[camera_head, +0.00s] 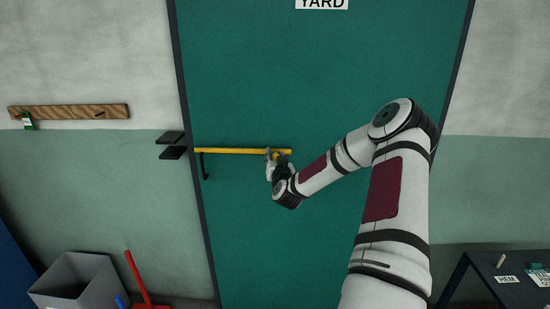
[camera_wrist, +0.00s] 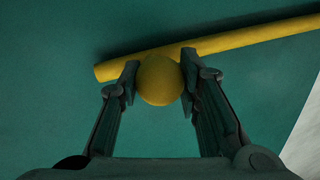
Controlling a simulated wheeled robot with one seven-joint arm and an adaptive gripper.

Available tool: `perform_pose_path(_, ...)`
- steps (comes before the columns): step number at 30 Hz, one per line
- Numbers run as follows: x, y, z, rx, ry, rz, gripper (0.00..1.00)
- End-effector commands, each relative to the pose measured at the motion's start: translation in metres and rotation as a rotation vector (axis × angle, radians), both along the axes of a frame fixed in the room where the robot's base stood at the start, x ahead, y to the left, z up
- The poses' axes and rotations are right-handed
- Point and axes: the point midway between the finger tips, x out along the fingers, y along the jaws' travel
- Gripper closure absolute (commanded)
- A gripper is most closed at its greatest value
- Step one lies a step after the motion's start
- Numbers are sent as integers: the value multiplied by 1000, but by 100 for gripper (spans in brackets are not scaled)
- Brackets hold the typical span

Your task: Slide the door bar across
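The yellow door bar (camera_head: 230,151) lies level across the left part of the green door (camera_head: 330,60). Its left end is near the door's left edge, apart from the dark bracket (camera_head: 171,145) on the wall beside the frame. My gripper (camera_head: 273,156) is at the bar's right part. In the wrist view, the bar (camera_wrist: 230,42) runs behind the fingertips, and a round yellow knob (camera_wrist: 159,80) sits between the two fingers of my gripper (camera_wrist: 159,82). The fingers appear closed on the knob's sides. The head view mostly hides the knob.
A black hook-shaped piece (camera_head: 204,168) hangs below the bar's left end. A wooden rail (camera_head: 68,112) is on the left wall. A grey bin (camera_head: 78,280) and a red-handled tool (camera_head: 137,277) stand lower left. A dark table (camera_head: 485,270) is lower right.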

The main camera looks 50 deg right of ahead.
Motion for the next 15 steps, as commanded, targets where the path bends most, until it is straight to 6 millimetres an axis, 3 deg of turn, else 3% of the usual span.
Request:
perform_pose_path(5, 3, 2, -1, 0, 2, 1, 100)
perform_pose_path(15, 31, 27, -5, 3, 11, 8, 100)
